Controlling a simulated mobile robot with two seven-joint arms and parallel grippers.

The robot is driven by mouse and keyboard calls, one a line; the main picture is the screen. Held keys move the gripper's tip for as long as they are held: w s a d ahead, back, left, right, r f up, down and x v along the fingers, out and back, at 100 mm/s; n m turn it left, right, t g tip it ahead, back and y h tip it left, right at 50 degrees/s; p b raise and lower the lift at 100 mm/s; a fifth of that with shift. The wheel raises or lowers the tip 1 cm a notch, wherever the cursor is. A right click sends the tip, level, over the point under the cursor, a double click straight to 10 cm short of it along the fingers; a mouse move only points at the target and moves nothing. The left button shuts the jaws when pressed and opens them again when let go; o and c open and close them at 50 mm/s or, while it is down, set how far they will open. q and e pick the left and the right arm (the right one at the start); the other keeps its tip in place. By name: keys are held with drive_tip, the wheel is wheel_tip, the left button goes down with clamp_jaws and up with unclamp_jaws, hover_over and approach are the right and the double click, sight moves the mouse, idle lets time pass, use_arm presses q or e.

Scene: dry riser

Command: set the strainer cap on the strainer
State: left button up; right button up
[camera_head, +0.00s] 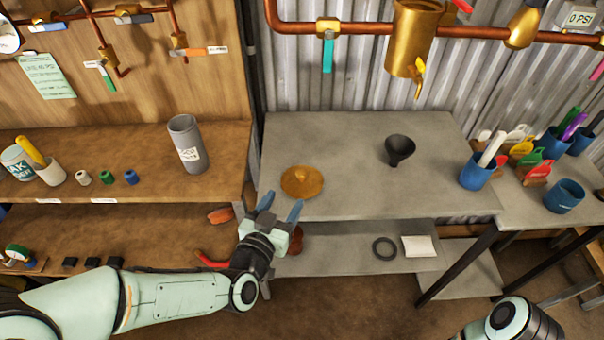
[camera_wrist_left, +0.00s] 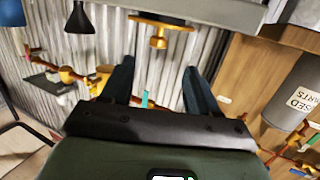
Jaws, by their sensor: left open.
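The strainer cap (camera_head: 302,182), a round brass disc with a small knob, lies on the grey table near its left front edge. It also shows at the top of the left wrist view (camera_wrist_left: 152,20), beyond the fingers. My right gripper is out of view.
A black funnel (camera_head: 400,149) and a blue cup of tools (camera_head: 476,173) stand right of the cap on the table. A grey used-parts tube (camera_head: 187,144) stands on the wooden bench at left. A black ring (camera_head: 385,248) lies on the lower shelf. The table's middle is clear.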

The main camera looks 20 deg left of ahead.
sight(300, 178)
use_arm(q)
drive_tip(key=shift+w+d+f+p, duration=0.15)
drive_tip(key=shift+w+p, duration=0.6)
drive_tip(key=shift+w, duration=0.1)
drive_tip(key=w, duration=0.2)
drive_tip(key=w+f, duration=0.1)
drive_tip(key=w, duration=0.1)
drive_tip(key=shift+d+b, duration=0.25)
drive_tip(key=shift+b, duration=0.1)
drive_tip(key=w, duration=0.4)
drive_tip(key=w+f, duration=0.1)
drive_tip(key=shift+w+d, duration=0.35)
drive_tip(key=shift+w, duration=0.05)
clamp_jaws()
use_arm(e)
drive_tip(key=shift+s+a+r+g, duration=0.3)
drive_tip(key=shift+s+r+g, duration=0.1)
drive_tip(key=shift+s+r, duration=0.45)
